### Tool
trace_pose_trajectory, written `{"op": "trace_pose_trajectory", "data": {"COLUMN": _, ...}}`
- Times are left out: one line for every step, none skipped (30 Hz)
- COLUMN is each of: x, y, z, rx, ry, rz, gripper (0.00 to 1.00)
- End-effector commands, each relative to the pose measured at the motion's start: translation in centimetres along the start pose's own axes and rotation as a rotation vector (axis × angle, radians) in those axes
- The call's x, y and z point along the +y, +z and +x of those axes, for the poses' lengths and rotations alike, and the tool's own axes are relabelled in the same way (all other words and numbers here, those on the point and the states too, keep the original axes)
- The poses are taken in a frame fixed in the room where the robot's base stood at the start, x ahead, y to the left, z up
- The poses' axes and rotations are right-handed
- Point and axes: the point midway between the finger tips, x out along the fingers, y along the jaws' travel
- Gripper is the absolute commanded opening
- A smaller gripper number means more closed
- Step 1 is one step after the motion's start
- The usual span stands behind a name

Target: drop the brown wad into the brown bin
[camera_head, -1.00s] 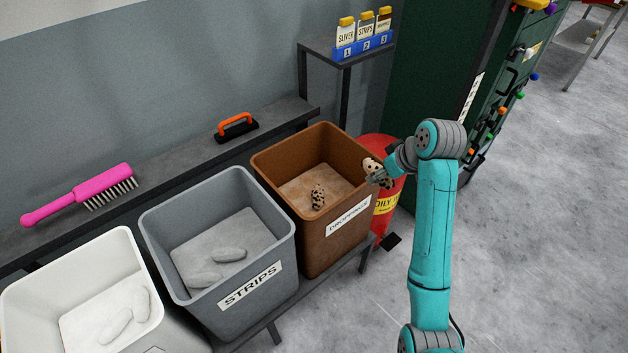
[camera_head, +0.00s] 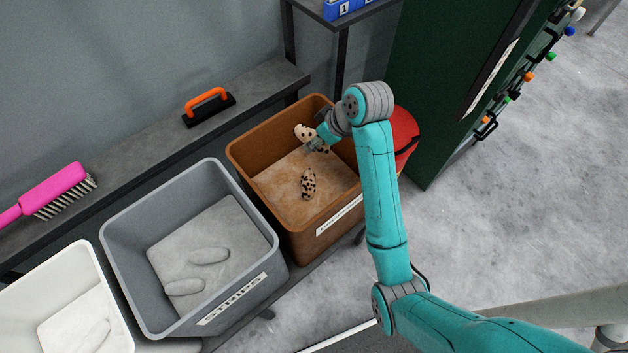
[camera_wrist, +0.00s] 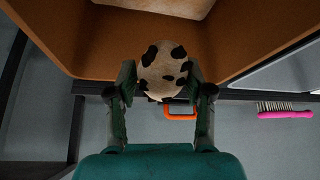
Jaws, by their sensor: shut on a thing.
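The brown wad (camera_head: 303,132), tan with dark spots, is held between the fingers of my gripper (camera_head: 318,145). In the wrist view the wad (camera_wrist: 162,68) sits between both fingers of the gripper (camera_wrist: 162,85). In the head view wad and gripper appear over the opening of the brown bin (camera_head: 262,195); how high they are is hard to tell. The bin's brown wall (camera_wrist: 225,45) also shows in the wrist view. A second spotted wad (camera_head: 308,184) lies on the bin's floor. My arm hides the bin's right part.
A grey bin (camera_head: 125,250) with pale strips and a white bin (camera_head: 70,260) stand to the left. A shelf behind holds a black block with an orange handle (camera_head: 208,105) and a pink brush (camera_head: 50,190). A red drum (camera_head: 405,135) and a dark green machine (camera_head: 440,90) stand right.

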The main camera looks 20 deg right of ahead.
Motion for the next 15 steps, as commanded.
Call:
{"op": "trace_pose_trajectory", "data": {"x": 0.0, "y": 0.4, "z": 0.5, "rx": -0.002, "ry": -0.001, "rz": 0.002, "gripper": 0.17}}
{"op": "trace_pose_trajectory", "data": {"x": 0.0, "y": 0.6, "z": 0.8, "rx": -0.002, "ry": -0.001, "rz": 0.002, "gripper": 0.17}}
{"op": "trace_pose_trajectory", "data": {"x": 0.0, "y": 0.8, "z": 1.2, "rx": -0.003, "ry": -0.002, "rz": 0.002, "gripper": 0.17}}
{"op": "trace_pose_trajectory", "data": {"x": 0.0, "y": 0.9, "z": 1.5, "rx": -0.002, "ry": -0.001, "rz": 0.003, "gripper": 0.17}}
{"op": "trace_pose_trajectory", "data": {"x": 0.0, "y": 1.1, "z": 1.8, "rx": -0.002, "ry": -0.001, "rz": 0.003, "gripper": 0.17}}
{"op": "trace_pose_trajectory", "data": {"x": 0.0, "y": 1.3, "z": 2.2, "rx": -0.002, "ry": -0.001, "rz": 0.003, "gripper": 0.17}}
{"op": "trace_pose_trajectory", "data": {"x": 0.0, "y": 1.5, "z": 2.4, "rx": -0.002, "ry": -0.001, "rz": 0.002, "gripper": 0.17}}
{"op": "trace_pose_trajectory", "data": {"x": 0.0, "y": 1.6, "z": 2.6, "rx": -0.001, "ry": -0.001, "rz": 0.002, "gripper": 0.17}}
{"op": "trace_pose_trajectory", "data": {"x": 0.0, "y": 1.7, "z": 3.0, "rx": -0.001, "ry": -0.001, "rz": 0.002, "gripper": 0.17}}
{"op": "trace_pose_trajectory", "data": {"x": 0.0, "y": 1.9, "z": 3.1, "rx": -0.002, "ry": -0.001, "rz": 0.002, "gripper": 0.17}}
{"op": "trace_pose_trajectory", "data": {"x": 0.0, "y": 2.0, "z": 3.3, "rx": -0.002, "ry": -0.001, "rz": 0.002, "gripper": 0.17}}
{"op": "trace_pose_trajectory", "data": {"x": 0.0, "y": 2.0, "z": 3.5, "rx": -0.001, "ry": -0.001, "rz": 0.002, "gripper": 0.17}}
{"op": "trace_pose_trajectory", "data": {"x": 0.0, "y": 2.1, "z": 3.6, "rx": -0.001, "ry": 0.000, "rz": 0.002, "gripper": 0.17}}
{"op": "trace_pose_trajectory", "data": {"x": 0.0, "y": 2.1, "z": 3.7, "rx": 0.000, "ry": 0.000, "rz": 0.002, "gripper": 0.17}}
{"op": "trace_pose_trajectory", "data": {"x": 0.0, "y": 2.2, "z": 3.8, "rx": 0.000, "ry": 0.000, "rz": 0.001, "gripper": 0.17}}
